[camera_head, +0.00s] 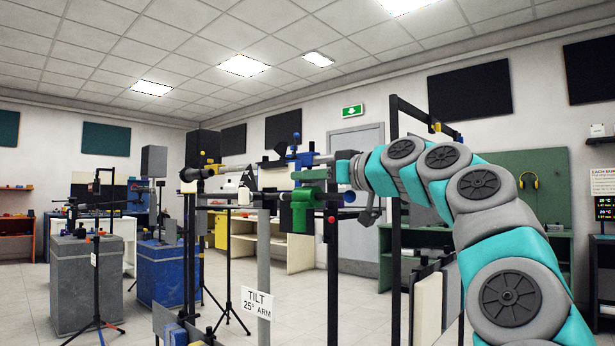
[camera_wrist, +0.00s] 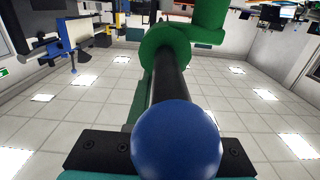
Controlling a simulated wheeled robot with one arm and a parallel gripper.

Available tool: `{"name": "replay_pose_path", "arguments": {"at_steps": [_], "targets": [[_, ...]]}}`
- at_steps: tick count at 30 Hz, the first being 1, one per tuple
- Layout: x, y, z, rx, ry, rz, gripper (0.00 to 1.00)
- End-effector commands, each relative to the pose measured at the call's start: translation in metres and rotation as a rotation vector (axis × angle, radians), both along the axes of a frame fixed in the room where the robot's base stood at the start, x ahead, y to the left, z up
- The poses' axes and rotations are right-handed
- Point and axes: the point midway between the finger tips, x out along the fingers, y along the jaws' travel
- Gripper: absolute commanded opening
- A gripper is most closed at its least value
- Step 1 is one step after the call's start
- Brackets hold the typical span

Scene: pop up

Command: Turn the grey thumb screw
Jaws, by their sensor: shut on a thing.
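My gripper (camera_head: 339,164) comes in from the right at the rail-mounted rig in the head view. Its jaws are shut on a small grey piece (camera_head: 323,159), which looks like the grey thumb screw. The jaws cover much of it, so its angle cannot be read. A green clamp (camera_head: 301,213) stands just left of and below the jaws. A blue ball knob (camera_head: 349,197) sits under the gripper. In the wrist view, the knob (camera_wrist: 176,141) on its dark rod (camera_wrist: 167,82) hides the jaws; the rod runs to a green collar (camera_wrist: 166,48).
The rig continues left with a blue bracket (camera_head: 293,157) and a white part (camera_head: 231,183). A black frame upright (camera_head: 333,270) stands below my gripper.

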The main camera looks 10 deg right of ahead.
Motion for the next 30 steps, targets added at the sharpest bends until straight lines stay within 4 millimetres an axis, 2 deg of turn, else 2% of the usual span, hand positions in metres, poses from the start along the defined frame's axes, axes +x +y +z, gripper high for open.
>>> {"name": "replay_pose_path", "arguments": {"at_steps": [17, 23, 30], "targets": [[-0.0009, -0.0001, -0.0006, -0.001, -0.001, -0.021, 0.00], [-0.0018, -0.0002, -0.0017, -0.003, -0.001, -0.095, 0.00], [-0.0013, -0.0013, -0.0019, -0.005, -0.001, -0.262, 0.00]]}}
